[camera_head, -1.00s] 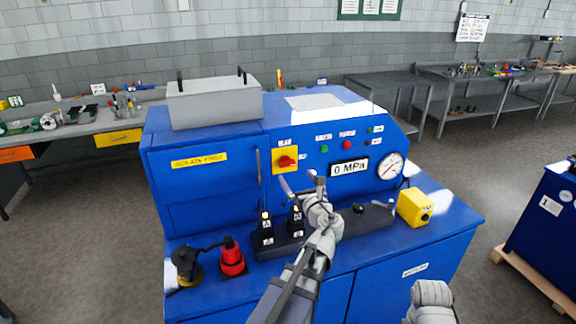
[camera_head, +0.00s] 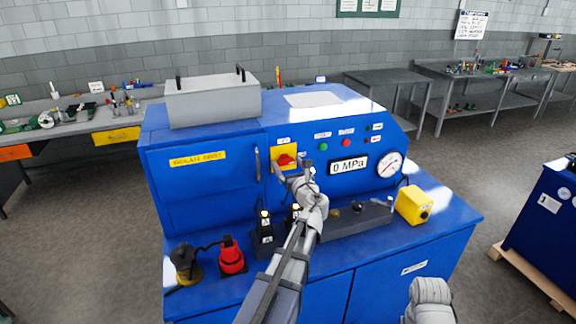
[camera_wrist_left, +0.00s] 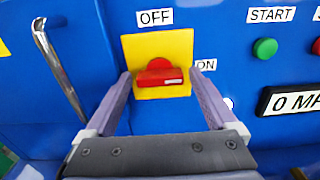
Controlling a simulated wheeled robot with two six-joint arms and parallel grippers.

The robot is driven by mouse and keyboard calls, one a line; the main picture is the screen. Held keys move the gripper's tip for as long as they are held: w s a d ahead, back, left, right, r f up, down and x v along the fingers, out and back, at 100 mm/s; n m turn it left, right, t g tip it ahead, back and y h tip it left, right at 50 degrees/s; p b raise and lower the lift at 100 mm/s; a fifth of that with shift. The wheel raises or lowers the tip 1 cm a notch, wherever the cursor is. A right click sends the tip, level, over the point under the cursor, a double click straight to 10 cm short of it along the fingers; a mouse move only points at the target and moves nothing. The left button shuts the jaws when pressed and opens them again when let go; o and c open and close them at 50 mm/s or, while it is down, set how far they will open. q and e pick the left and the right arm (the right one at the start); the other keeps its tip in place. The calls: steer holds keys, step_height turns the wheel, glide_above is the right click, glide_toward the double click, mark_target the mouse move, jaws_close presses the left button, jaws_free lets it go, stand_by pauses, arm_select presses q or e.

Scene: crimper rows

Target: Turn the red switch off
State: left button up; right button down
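The red switch (camera_head: 286,160) is a rotary knob on a yellow plate on the front of the blue machine. In the left wrist view the red switch (camera_wrist_left: 160,74) shows its handle lying about level, with an OFF label above the plate and an ON label to its right. My left gripper (camera_head: 291,172) is just in front of the switch and partly covers the plate. In the left wrist view its two fingers (camera_wrist_left: 162,86) are spread, one on each side of the knob, with nothing held. Contact cannot be told. The right gripper's fingers do not show.
The panel holds a green START button (camera_wrist_left: 265,48), a 0 MPa display (camera_head: 348,166) and a round gauge (camera_head: 389,165). A vertical door handle (camera_wrist_left: 58,68) is left of the switch. Below stand black tools, a red tool (camera_head: 231,256) and a yellow box (camera_head: 414,205).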

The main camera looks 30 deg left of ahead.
arm_select(q)
steer(key=c, duration=1.2)
steer(key=n, duration=0.4)
steer(key=shift+n, duration=0.3)
steer(key=n, duration=0.4)
steer(key=shift+n, duration=0.3)
steer(key=n, duration=0.4)
steer(key=shift+n, duration=2.3)
steer(key=o, duration=1.4)
